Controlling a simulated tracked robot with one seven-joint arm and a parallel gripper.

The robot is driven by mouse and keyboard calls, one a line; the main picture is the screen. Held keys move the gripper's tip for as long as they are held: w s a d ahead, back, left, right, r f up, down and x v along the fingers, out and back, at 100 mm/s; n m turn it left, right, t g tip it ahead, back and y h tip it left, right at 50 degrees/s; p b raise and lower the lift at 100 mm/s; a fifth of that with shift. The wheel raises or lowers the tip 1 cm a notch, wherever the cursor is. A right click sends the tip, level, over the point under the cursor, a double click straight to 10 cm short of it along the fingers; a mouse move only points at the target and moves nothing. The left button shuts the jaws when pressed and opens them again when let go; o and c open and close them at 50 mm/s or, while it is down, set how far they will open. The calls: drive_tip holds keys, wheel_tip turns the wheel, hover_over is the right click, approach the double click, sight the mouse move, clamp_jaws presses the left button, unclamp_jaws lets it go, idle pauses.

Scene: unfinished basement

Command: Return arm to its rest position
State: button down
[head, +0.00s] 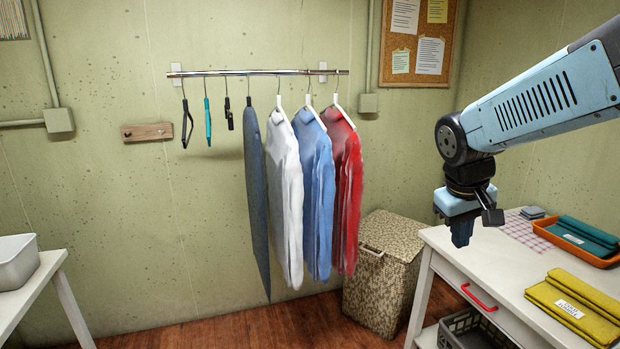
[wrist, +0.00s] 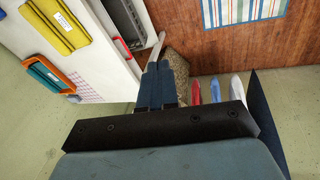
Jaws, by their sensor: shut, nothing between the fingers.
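My gripper (head: 461,234) hangs from my light blue arm at the right of the head view, fingers pointing down. It is above and in front of the left edge of the white table (head: 466,252), apart from the things around it. In the wrist view its two dark blue fingers (wrist: 157,85) are together with nothing between them. The arm is bent, with its upper link coming in from the upper right.
A rail (head: 258,73) holds hangers and several garments, among them a red shirt (head: 347,190). A patterned hamper (head: 384,270) stands beside the table. An orange tray (head: 563,239) and yellow folded cloth (head: 577,305) lie on the table. The floor (head: 220,335) left of it is clear.

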drive_tip(key=s+a+r+m+t+y, duration=0.1)
drive_tip(key=s+a+r+t+y, duration=0.1)
drive_tip(key=s, duration=0.7)
drive_tip(key=a+r+t, duration=0.1)
drive_tip(key=a+r, duration=0.1)
drive_tip(key=a, duration=0.1)
drive_tip(key=shift+r+m, duration=0.35)
drive_tip(key=shift+m, duration=0.05)
drive_tip(key=shift+s, duration=0.1)
